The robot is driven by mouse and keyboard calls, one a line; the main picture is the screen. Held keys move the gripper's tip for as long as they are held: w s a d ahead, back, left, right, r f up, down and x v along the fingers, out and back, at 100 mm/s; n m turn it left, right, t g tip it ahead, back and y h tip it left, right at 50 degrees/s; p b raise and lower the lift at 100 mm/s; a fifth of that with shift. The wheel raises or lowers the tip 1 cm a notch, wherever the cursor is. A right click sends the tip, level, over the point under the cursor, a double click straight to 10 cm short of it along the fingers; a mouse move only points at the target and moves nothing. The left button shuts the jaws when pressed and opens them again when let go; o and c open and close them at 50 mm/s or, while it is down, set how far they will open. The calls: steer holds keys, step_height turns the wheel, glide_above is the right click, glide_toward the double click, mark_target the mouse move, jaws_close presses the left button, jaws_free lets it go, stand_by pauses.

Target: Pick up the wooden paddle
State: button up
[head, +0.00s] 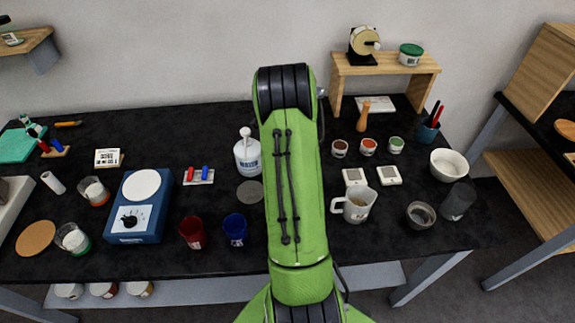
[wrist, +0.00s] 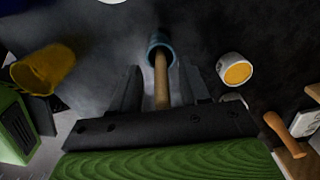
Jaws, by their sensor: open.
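A slim wooden shaft (wrist: 161,82), which looks like the paddle, stands in a small blue-grey cup (wrist: 160,44) in the wrist view. Its lower end is hidden in the cup. My gripper (wrist: 160,90) is open, with one dark finger on each side of the shaft and a gap to it on both sides. I cannot tell how deep the shaft reaches between the fingers. In the head view my green arm hides the gripper, and I do not see the paddle or its cup there.
A yellow tumbler (wrist: 42,68) is left of the gripper, and a white pot with orange contents (wrist: 235,72) is right. In the head view, a wooden pestle (head: 363,115), a measuring jug (head: 356,205) and a white bottle (head: 247,153) stand on the black bench (head: 330,255).

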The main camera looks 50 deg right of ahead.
steer(key=shift+w+d+f, duration=0.1)
steer(key=shift+f, duration=0.75)
steer(key=shift+r, duration=0.1)
steer(key=shift+c, duration=0.4)
jaws_close()
